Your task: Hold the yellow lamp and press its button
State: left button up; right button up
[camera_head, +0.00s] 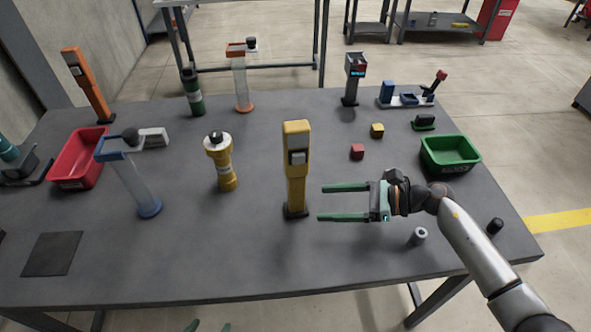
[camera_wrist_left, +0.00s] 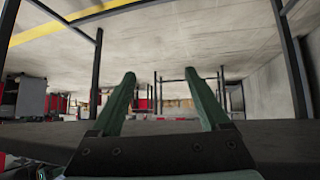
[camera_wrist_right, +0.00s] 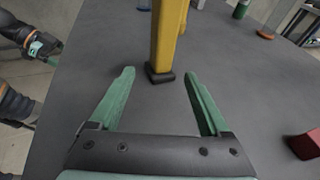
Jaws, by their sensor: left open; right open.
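The yellow lamp (camera_head: 296,185), which I take to be the tall yellow post, stands upright on a black foot at the table's centre. A grey button (camera_head: 298,157) sits on its upper front face. My right gripper (camera_head: 320,203) is open and empty, just right of the lamp's lower part, pointing at it and apart from it. In the right wrist view the lower post (camera_wrist_right: 168,35) and its foot are ahead, framed by the open fingers; the button is out of view. My left gripper (camera_head: 207,327) shows only its fingertips at the bottom edge; it is open and empty in the left wrist view (camera_wrist_left: 160,80).
A yellow cylinder with a black top (camera_head: 224,172) stands left of the lamp. A blue-handled clear item (camera_head: 140,190) is farther left. A grey cylinder (camera_head: 419,236) stands below my right arm. Red (camera_head: 357,152) and yellow cubes (camera_head: 377,130) lie behind. The front-centre table is clear.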

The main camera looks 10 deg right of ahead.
aim_at(301, 203)
jog(key=b+x, duration=0.1)
jog(key=x, duration=0.5)
jog(key=shift+f+b, duration=0.15)
jog(key=shift+b, duration=0.25)
jog(key=shift+w+a, duration=0.25)
jog(key=shift+a, duration=0.15)
pick_arm(q)
jog(key=shift+w+d+f, duration=0.45)
jog(key=shift+w+d, duration=0.1)
jog(key=shift+d, duration=0.1)
pick_arm(e)
jog(key=shift+a, duration=0.1)
jog(key=c, duration=0.9)
grip_shut()
pick_arm(q)
jog(key=shift+s+a+f, duration=0.15)
jog(key=shift+s+f, duration=0.05)
jog(key=shift+s, duration=0.1)
